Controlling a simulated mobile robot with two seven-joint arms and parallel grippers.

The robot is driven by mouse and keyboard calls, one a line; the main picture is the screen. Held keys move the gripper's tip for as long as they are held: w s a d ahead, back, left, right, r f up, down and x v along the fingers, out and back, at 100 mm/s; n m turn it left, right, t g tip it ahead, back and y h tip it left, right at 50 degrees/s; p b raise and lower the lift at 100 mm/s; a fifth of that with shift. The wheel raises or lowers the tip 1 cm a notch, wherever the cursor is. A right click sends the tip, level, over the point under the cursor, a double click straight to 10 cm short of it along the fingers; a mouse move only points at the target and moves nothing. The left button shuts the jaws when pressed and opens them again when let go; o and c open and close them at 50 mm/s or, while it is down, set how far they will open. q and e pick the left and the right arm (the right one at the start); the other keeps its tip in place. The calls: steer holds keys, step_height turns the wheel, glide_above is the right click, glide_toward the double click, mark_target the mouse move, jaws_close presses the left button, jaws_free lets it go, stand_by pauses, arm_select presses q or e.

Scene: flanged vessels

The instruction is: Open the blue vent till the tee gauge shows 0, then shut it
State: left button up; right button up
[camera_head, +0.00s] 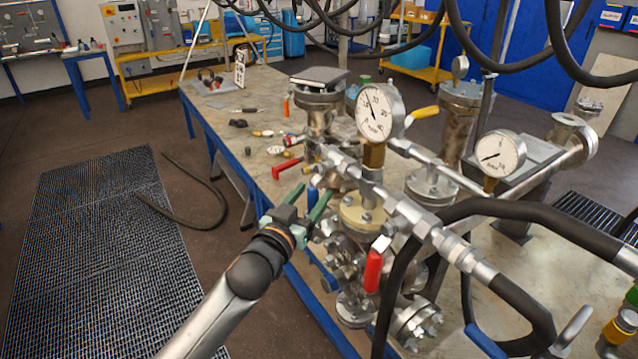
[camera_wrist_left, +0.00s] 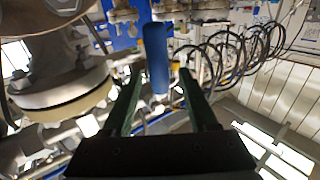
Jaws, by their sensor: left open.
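My left gripper (camera_head: 309,200) has green fingers and is open beside the flanged vessel's pipework. A blue vent handle (camera_head: 313,188) shows partly between or just behind the fingers. In the left wrist view the blue handle (camera_wrist_left: 155,58) stands upright between the two open fingers (camera_wrist_left: 157,98); I cannot tell whether they touch it. A round white gauge (camera_head: 380,111) stands on a brass fitting above the pipe tee, its needle pointing up and left. A second gauge (camera_head: 499,155) stands further right. Neither reading is clear. My right gripper is not in view.
Red-handled valves (camera_head: 373,271) (camera_head: 286,168) sit close to the gripper. Black hoses (camera_head: 540,215) loop across the right side and overhead. The workbench (camera_head: 222,98) holds loose fittings. A floor grating (camera_head: 95,250) lies at left.

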arm_select(q)
steer(key=shift+x, duration=2.1)
steer(key=shift+c, duration=0.2)
jaws_close()
steer(key=shift+f, duration=0.1)
